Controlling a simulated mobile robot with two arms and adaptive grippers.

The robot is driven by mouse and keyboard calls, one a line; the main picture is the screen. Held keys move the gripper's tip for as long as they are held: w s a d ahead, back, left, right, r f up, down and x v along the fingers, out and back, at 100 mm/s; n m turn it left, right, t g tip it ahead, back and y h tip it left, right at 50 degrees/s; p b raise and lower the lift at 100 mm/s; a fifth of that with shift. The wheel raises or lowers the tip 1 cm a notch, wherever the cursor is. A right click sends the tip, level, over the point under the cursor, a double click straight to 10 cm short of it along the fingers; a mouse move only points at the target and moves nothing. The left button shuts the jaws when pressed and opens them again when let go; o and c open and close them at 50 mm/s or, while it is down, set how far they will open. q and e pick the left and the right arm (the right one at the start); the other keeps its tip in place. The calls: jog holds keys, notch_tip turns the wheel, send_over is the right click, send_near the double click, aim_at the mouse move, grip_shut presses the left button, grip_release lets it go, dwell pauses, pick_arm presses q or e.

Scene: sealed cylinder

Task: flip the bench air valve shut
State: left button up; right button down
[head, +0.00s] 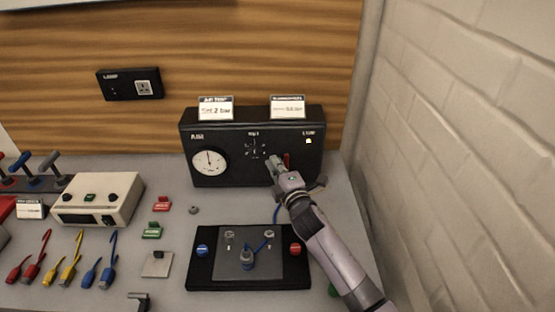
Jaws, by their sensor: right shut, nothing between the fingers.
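The black bench panel (228,172) stands at the back of the bench. It bears a round white gauge (209,163) under a label on the left that seems to read AIR, a dial with marks in the middle, and a small lit lamp at the right. My left gripper is not in view.
A black board (200,272) with a grey plate, blue and red knobs and a blue cable lies in front of the panel. A cream box (98,198) and coloured leads are at the left. A brick wall (470,150) bounds the right side.

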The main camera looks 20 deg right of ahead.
jog(key=shift+s+d, duration=0.1)
jog(key=shift+d, duration=0.15)
jog(key=shift+a, duration=0.1)
jog(key=shift+d+m+b, duration=0.2)
jog(key=shift+m+b, duration=0.1)
jog(key=shift+b, duration=0.1)
